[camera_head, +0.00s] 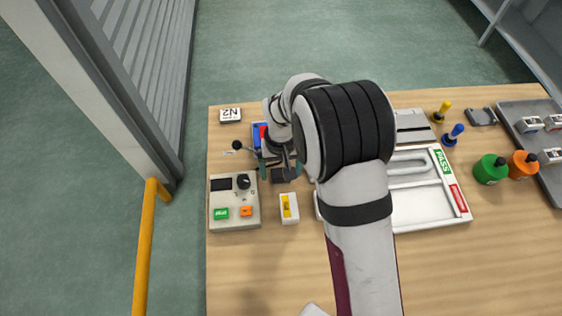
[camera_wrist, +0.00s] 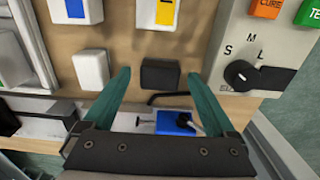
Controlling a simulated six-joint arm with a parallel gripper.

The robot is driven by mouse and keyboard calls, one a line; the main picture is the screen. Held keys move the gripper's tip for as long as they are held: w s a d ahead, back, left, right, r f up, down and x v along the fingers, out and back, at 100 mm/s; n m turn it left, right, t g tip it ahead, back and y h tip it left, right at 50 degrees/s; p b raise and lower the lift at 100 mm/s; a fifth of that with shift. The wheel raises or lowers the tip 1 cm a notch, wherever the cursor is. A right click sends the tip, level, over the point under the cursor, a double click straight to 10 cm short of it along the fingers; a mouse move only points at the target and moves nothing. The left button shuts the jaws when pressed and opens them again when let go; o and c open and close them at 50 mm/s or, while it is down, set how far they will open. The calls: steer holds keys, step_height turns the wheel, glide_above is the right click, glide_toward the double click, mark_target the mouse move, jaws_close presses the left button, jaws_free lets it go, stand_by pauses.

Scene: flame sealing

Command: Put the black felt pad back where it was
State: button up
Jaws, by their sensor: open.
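The black felt pad (camera_wrist: 160,76), a small dark block in looks, lies on the wooden table in the wrist view, between and just beyond my fingertips. In the head view a dark block (camera_head: 279,175) shows low between my fingers. My gripper (camera_wrist: 167,80) has two teal fingers spread apart, with a gap on each side of the pad; it holds nothing. In the head view my gripper (camera_head: 279,171) points down at the table, left of the white tray (camera_head: 432,214). My arm hides part of the table and tray.
The control box (camera_head: 233,201) with a knob and green and orange buttons stands left of my gripper. A yellow-labelled white block (camera_head: 289,208) is near the pad. A blue item (camera_wrist: 176,122) lies on the wrist view's near side. Bottles (camera_head: 491,169) stand far right.

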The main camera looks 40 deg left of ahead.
mark_target(281, 174)
step_height(281, 174, up, 11)
steer(key=d+r+m, duration=0.3)
steer(key=d+r, duration=0.1)
steer(key=d, duration=0.4)
steer(key=d+r+m, duration=0.2)
steer(key=d+r, duration=0.1)
steer(key=d, duration=0.5)
steer(key=s+d+r+m+y, duration=0.1)
steer(key=s+d+m, duration=0.8)
steer(key=s+d, duration=0.4)
steer(key=shift+s+d+r+m+y, duration=0.3)
steer(key=shift+s+d+y, duration=0.1)
steer(key=shift+d, duration=0.45)
steer(key=shift+w, duration=0.1)
steer(key=shift+c, duration=0.2)
